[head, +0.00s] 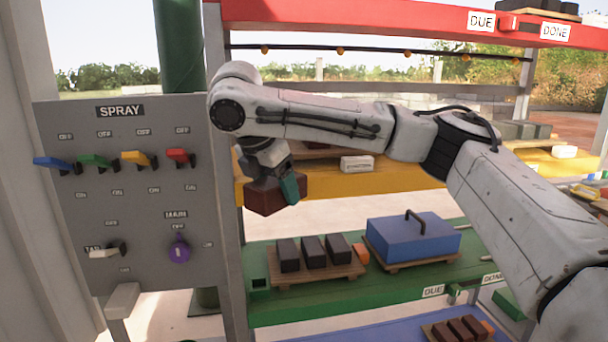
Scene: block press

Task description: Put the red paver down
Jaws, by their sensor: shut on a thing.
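The red paver (263,197) is a dark red block at the left end of the yellow shelf, in the head view. My gripper (284,184) points down and is shut on it, with one teal finger showing on its right side. My gripper and wrist hide part of the paver's top. The paver appears in front of the yellow shelf's edge (350,183); I cannot tell whether it touches the shelf.
A grey SPRAY panel (140,225) with coloured levers stands close on the left. Below, the green shelf (330,308) bears a wooden pallet of dark blocks (313,255) and a blue lidded box (412,245). A white block (357,164) lies on the yellow shelf.

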